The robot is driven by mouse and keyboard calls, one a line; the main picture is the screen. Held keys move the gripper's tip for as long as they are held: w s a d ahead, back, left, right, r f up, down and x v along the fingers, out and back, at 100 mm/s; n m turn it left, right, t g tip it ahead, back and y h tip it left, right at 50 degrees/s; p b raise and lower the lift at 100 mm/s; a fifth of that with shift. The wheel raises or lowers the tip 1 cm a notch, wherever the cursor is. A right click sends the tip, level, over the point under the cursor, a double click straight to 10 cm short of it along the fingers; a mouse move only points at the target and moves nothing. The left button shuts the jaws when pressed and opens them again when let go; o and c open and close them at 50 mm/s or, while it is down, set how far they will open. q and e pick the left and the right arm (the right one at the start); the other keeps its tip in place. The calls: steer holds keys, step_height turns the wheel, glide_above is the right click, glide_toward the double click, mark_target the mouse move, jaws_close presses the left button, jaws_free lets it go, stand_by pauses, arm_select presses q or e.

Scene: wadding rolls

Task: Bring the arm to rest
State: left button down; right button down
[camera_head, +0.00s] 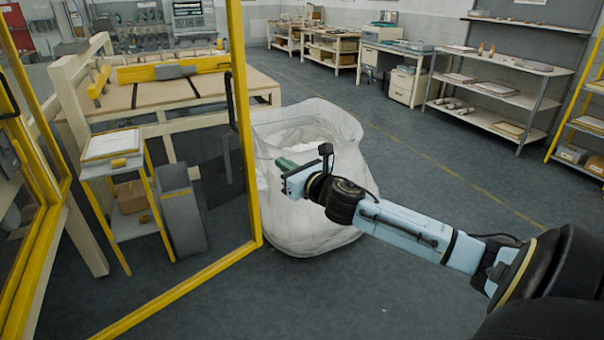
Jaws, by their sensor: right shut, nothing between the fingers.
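My right arm (412,226) comes in from the lower right and reaches out to the left. Its gripper (284,164) is at the far end, in front of a big whitish translucent bag (318,130). The gripper looks small and dark green at its tip, is shut and holds nothing that I can see. The bag stands open on the floor with white wadding (303,135) inside. The arm hides part of the bag's right side. I cannot tell whether the gripper touches the bag. My left gripper does not show.
A yellow frame (240,120) stands left of the bag. Behind it are a small stand (112,146), a grey bin (181,222) and a wooden-topped machine table (150,94). Shelves (490,88) and benches line the back. The grey floor (440,150) to the right is clear.

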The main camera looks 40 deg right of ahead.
steer(key=shift+s, duration=2.6)
steer(key=s+d+f+m+g+h, duration=0.1)
steer(key=s+d+f+m+g, duration=0.3)
steer(key=f, duration=0.6)
steer(key=d+f+m+g+h, duration=0.1)
steer(key=f+m, duration=0.5)
steer(key=f, duration=0.5)
steer(key=s+a+f+m+g, duration=0.15)
steer(key=s+f+m, duration=0.3)
steer(key=f, duration=0.45)
steer(key=s+a+f+m+g, duration=0.1)
steer(key=s+f+m+g, duration=0.25)
steer(key=s+f, duration=0.45)
steer(key=s+a+f+m+g+y, duration=0.1)
steer(key=s+a+f+m+g, duration=0.1)
steer(key=s+a+f+m, duration=0.35)
steer(key=s+a+f+m+g, duration=0.1)
steer(key=s+a+f+m, duration=0.15)
steer(key=s+f, duration=0.55)
steer(key=s+a+f+m+g+y, duration=0.1)
steer(key=s+a+f+m+g, duration=0.1)
steer(key=s+a, duration=0.5)
steer(key=s+a+f+m+g+y, duration=0.1)
steer(key=s+a+f+m+g, duration=0.1)
steer(key=s+a+f+m, duration=0.3)
steer(key=s+a+f, duration=0.1)
steer(key=s, duration=0.2)
steer(key=shift+s+a+f, duration=0.35)
steer(key=shift+f, duration=0.05)
